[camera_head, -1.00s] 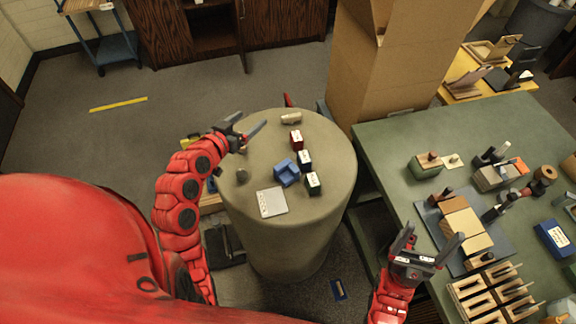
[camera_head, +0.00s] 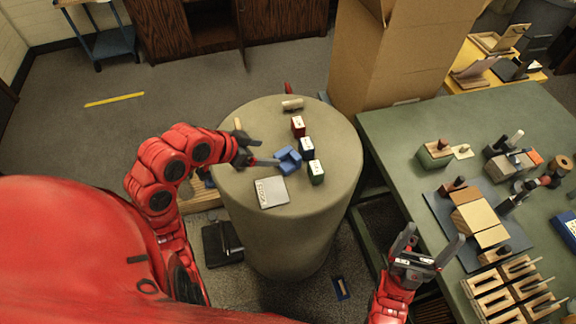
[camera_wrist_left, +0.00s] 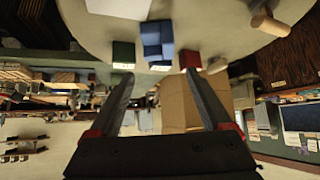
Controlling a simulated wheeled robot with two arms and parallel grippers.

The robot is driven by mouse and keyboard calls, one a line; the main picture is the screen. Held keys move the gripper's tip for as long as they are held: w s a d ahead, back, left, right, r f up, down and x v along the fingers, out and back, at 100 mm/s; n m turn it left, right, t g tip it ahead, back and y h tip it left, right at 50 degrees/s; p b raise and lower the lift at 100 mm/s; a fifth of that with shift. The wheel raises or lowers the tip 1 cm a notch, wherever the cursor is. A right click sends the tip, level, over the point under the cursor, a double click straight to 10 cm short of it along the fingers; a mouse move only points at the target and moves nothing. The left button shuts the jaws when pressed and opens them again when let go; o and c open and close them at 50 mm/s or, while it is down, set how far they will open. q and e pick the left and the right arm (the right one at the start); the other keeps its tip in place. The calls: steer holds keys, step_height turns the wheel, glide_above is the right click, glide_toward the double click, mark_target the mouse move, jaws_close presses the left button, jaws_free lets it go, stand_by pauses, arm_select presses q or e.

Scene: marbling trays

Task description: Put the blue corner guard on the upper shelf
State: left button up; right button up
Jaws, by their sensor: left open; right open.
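The blue corner guard (camera_head: 288,160) is a small stepped blue block on the round grey-green table. It also shows in the left wrist view (camera_wrist_left: 157,40), ahead of and between the open fingers. My left gripper (camera_head: 268,152) is open just left of the guard, its fingers pointing at it. In the head view one finger reaches close to the guard; I cannot tell if it touches. My right gripper (camera_head: 434,237) is open and empty in front of the green table. I cannot make out which surface is the upper shelf.
A red block (camera_head: 298,127), a dark blue block (camera_head: 307,148) and a green block (camera_head: 316,172) stand close right of the guard. A grey plate (camera_head: 271,192) lies in front of it. A tall cardboard box (camera_head: 385,62) and the crowded green table (camera_head: 395,150) are to the right.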

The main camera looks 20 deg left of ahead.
mark_target(290, 155)
arm_select(q)
steer(key=p+x, duration=0.1)
steer(key=x, duration=0.5)
steer(key=shift+d+r+p, duration=0.1)
steer(key=shift+d+p, duration=0.05)
steer(key=shift+p, duration=0.2)
steer(key=shift+w+f, duration=0.15)
steer(key=shift+f, duration=0.15)
steer(key=p+x, duration=0.2)
steer(key=x, duration=0.2)
steer(key=shift+d+f, duration=0.15)
steer(key=shift+d, duration=0.05)
steer(key=shift+w+d+f, duration=0.1)
steer(key=shift+w+f, duration=0.25)
steer(key=shift+f, duration=0.1)
steer(key=c, duration=1)
steer(key=shift+r, duration=0.15)
